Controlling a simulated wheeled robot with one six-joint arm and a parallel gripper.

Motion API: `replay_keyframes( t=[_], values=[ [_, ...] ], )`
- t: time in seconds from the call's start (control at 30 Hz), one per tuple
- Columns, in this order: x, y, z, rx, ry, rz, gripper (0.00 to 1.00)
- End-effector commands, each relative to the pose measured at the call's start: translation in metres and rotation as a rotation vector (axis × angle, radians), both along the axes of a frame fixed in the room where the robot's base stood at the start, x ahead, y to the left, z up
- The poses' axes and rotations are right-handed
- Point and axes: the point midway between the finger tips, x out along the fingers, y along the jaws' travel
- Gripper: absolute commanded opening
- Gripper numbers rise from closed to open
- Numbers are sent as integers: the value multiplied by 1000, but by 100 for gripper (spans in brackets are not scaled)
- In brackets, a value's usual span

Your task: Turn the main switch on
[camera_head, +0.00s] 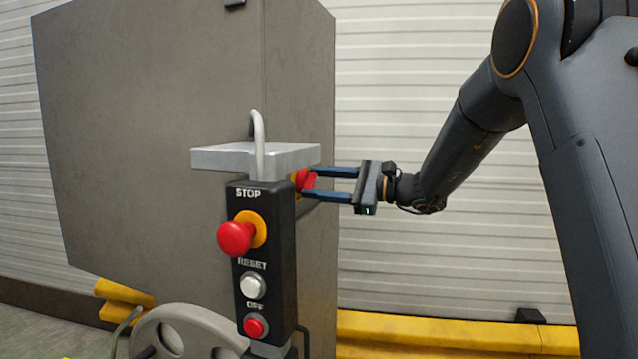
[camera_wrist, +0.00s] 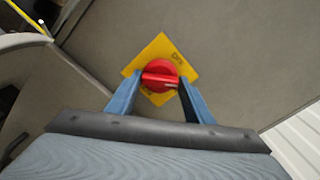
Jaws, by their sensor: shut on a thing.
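The main switch (camera_wrist: 160,75) is a red rotary knob on a yellow square plate (camera_wrist: 161,46), mounted on the grey cabinet. In the wrist view its handle bar lies about level across the picture, between my fingers. My gripper (camera_wrist: 158,84) is shut on the knob, one blue finger at each end of the bar. In the head view the red knob (camera_head: 305,181) shows partly behind the black control box, and my gripper (camera_head: 315,183) reaches it from the right. The lettering on the yellow plate is too small and partly covered to read.
A black control box (camera_head: 263,300) with a red STOP button (camera_head: 236,238), a white RESET button (camera_head: 253,285) and a red OFF button (camera_head: 256,326) stands in front of the cabinet (camera_head: 150,130). A grey shelf (camera_head: 225,158) tops it. A yellow barrier (camera_head: 440,335) runs along the wall.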

Motion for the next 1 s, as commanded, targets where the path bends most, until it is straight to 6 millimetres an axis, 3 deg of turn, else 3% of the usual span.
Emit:
replay_keyframes(
  t=[0.5, 1.0],
  values=[
    [-1, 0, 0, 156, 439, 0, 24],
    [0, 0, -1, 234, 648, 0, 24]
  ],
)
